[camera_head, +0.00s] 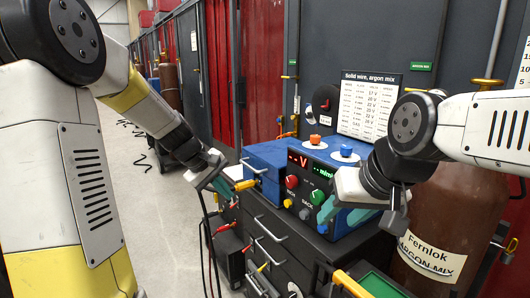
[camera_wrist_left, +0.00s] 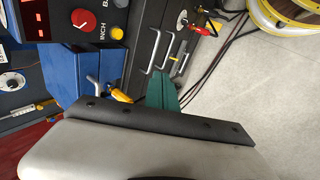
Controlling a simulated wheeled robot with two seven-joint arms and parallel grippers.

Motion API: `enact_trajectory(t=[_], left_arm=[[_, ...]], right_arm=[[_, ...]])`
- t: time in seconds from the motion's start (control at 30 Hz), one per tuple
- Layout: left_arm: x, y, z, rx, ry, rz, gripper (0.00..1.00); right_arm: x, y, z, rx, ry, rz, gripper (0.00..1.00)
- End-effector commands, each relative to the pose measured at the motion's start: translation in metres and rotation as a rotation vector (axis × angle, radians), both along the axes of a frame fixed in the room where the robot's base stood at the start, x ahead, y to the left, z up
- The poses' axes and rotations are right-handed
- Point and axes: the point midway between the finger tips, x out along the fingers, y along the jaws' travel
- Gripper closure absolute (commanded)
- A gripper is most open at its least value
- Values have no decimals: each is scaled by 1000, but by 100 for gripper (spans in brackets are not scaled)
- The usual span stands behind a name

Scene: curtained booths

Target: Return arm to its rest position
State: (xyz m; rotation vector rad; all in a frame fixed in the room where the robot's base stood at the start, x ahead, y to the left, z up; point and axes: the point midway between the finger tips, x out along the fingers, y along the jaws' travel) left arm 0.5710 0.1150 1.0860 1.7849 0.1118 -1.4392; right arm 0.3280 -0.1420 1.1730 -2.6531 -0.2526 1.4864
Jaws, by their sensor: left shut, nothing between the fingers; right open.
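My left arm (camera_head: 150,105) reaches in from the left. Its gripper (camera_head: 229,190) has teal fingers closed together with nothing between them, beside the yellow handle (camera_head: 245,185) on the blue box (camera_head: 268,160). In the left wrist view the closed teal fingers (camera_wrist_left: 164,92) point towards the drawer cabinet, and the yellow handle (camera_wrist_left: 121,96) is close by, apart from the tips. My right arm (camera_head: 480,128) comes in from the right. Its gripper (camera_head: 343,216) is open, with its teal fingers in front of the right part of the welder panel (camera_head: 312,185).
A dark drawer cabinet (camera_head: 265,230) stands under the blue machine. A brown gas cylinder (camera_head: 435,225) is at the right under my right arm. Cables (camera_head: 207,240) hang below my left gripper. Grey floor (camera_head: 165,220) is clear at the left. Red curtains (camera_head: 262,70) are behind.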

Motion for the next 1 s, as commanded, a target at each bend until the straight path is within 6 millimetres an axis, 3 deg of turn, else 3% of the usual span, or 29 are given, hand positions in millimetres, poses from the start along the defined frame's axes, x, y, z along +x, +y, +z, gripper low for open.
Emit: enact_trajectory(t=[0.03, 0.2, 0.33, 0.5, 0.7, 1.0], left_arm=[[-21, -1, 21, 41, -43, -53, 100], [-91, 1, 63, 184, -156, -225, 100], [-145, 6, 82, 296, -237, -346, 100], [-203, 17, 90, 426, -326, -472, 100], [-238, 26, 88, 513, -379, -548, 100], [-243, 27, 87, 527, -386, -560, 100]], right_arm=[[0, 0, 0, 0, 0, 0, 53], [0, 0, 0, 0, 0, 0, 53], [0, 0, 0, 0, 0, 0, 53], [0, 0, 0, 0, 0, 0, 53], [0, 0, 0, 0, 0, 0, 53], [0, 0, 0, 0, 0, 0, 53]])
